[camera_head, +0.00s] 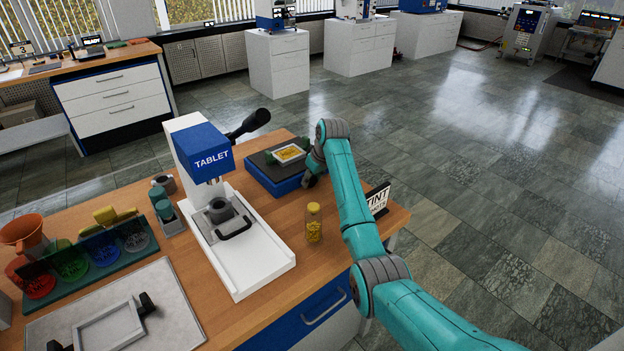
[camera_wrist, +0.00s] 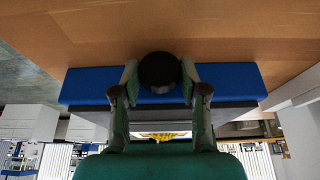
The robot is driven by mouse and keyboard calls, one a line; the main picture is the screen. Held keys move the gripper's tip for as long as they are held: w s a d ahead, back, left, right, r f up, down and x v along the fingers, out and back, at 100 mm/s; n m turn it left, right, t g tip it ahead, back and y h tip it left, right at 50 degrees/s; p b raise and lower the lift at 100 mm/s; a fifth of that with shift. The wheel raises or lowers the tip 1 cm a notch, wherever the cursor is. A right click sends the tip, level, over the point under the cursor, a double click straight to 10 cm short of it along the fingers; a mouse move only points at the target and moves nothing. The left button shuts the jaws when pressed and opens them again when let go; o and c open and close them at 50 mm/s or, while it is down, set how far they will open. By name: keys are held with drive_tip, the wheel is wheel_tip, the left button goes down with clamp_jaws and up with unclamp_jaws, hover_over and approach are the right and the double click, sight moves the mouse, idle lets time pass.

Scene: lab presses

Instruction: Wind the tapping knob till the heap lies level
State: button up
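The tapping unit is a low blue base (camera_head: 274,179) with a dark top, at the right back of the wooden bench. On it lies a small pale frame (camera_head: 281,155) with a yellow heap; whether the heap is level is too small to tell. My gripper (camera_head: 309,178) is at the unit's right side, partly hidden by my arm. In the upside-down wrist view, the round dark knob (camera_wrist: 160,71) sits between my fingertips (camera_wrist: 160,80), which appear to touch both its sides. The blue base (camera_wrist: 85,86) is behind it.
The white and blue tablet press (camera_head: 262,268) stands left of the unit. A yellow-capped jar (camera_head: 314,224) stands close to my arm, and a sign (camera_head: 378,199) stands at the bench's right edge. Bare bench lies between press and jar.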

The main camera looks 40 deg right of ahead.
drive_tip(key=shift+d+y, duration=0.2)
drive_tip(key=shift+y, duration=0.4)
drive_tip(key=shift+m+y, duration=0.3)
drive_tip(key=shift+y, duration=0.5)
drive_tip(key=o, duration=1.1)
drive_tip(key=v, duration=1.2)
drive_tip(key=shift+d, duration=0.1)
drive_tip(key=shift+f, duration=0.1)
